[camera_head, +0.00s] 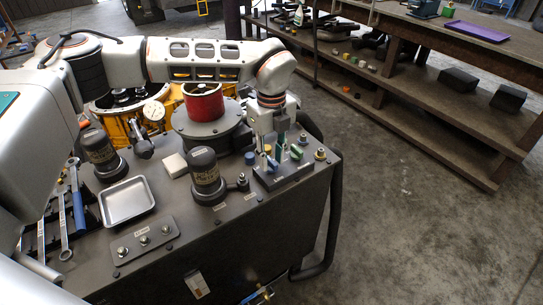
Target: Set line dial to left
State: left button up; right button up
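A small dark valve panel (284,175) sits at the right end of the grey machine top. It carries several small coloured knobs, among them a green handle (296,152) and a blue knob (250,158). Its labels are too small to read, so I cannot tell which one is the line dial or where it points. My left gripper (271,146) points down right over the panel, its fingers among the knobs. I cannot tell whether it touches or grips one, and it hides part of the panel. My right gripper is out of view.
On the machine top are a red-topped cylinder (204,102), black caps (206,172), a metal tray (127,201), a plate with bolts (144,239) and wrenches (62,215). A black hose (333,215) runs down the right side. A wooden bench (440,115) stands beyond open floor.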

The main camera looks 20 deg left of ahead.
pick_arm(q)
jog(key=shift+c, duration=0.4)
grip_shut()
jog(key=shift+n, duration=0.4)
jog(key=n+b, duration=0.1)
jog(key=n, duration=0.1)
jog(key=shift+n, duration=0.4)
jog(key=n, duration=0.5)
jog(key=shift+r+n, duration=0.1)
jog(key=shift+n, duration=0.2)
jog(key=shift+o, duration=0.4)
grip_release()
jog(key=shift+b, duration=0.3)
